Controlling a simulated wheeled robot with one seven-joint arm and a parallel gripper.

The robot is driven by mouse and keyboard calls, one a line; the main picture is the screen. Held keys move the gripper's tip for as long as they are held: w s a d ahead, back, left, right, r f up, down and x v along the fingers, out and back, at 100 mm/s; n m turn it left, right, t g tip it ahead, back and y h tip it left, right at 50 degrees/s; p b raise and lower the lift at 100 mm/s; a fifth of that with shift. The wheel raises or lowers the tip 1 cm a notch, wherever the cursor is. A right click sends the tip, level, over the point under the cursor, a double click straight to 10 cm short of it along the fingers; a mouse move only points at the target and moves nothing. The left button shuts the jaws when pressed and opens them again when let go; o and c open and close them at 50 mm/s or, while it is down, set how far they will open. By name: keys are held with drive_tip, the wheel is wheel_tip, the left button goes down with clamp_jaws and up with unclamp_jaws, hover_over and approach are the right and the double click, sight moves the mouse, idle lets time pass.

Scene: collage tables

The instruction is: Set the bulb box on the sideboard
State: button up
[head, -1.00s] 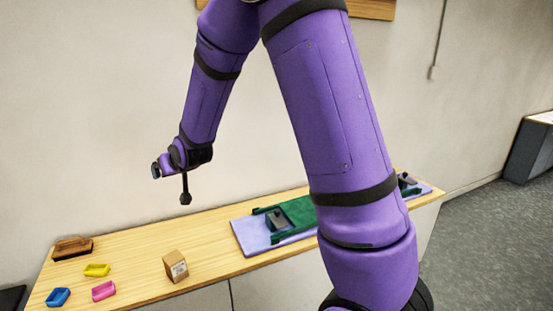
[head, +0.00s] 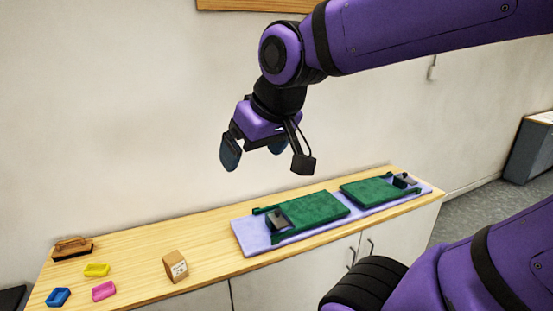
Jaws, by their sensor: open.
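A small brown cardboard box (head: 175,266) with dark markings on its front face stands upright on the wooden top of a long sideboard (head: 205,239). It looks like the bulb box and sits near the front edge, left of the middle. My gripper (head: 252,158) is open and empty, its two dark fingers spread. It hangs in the air above the sideboard, higher than the box and to its right in the picture. It touches nothing.
A lilac mat (head: 245,238) with green padded pieces (head: 312,211) lies on the right half. At the left are a brown brush (head: 72,247) and yellow (head: 96,270), blue (head: 58,297) and pink (head: 104,290) trays. Bare wood surrounds the box.

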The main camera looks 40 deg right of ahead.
drive_tip(key=shift+g, duration=0.4)
drive_tip(key=s, duration=0.5)
drive_tip(key=shift+s+d+f, duration=0.1)
drive_tip(key=shift+s+d, duration=0.05)
idle(0.6)
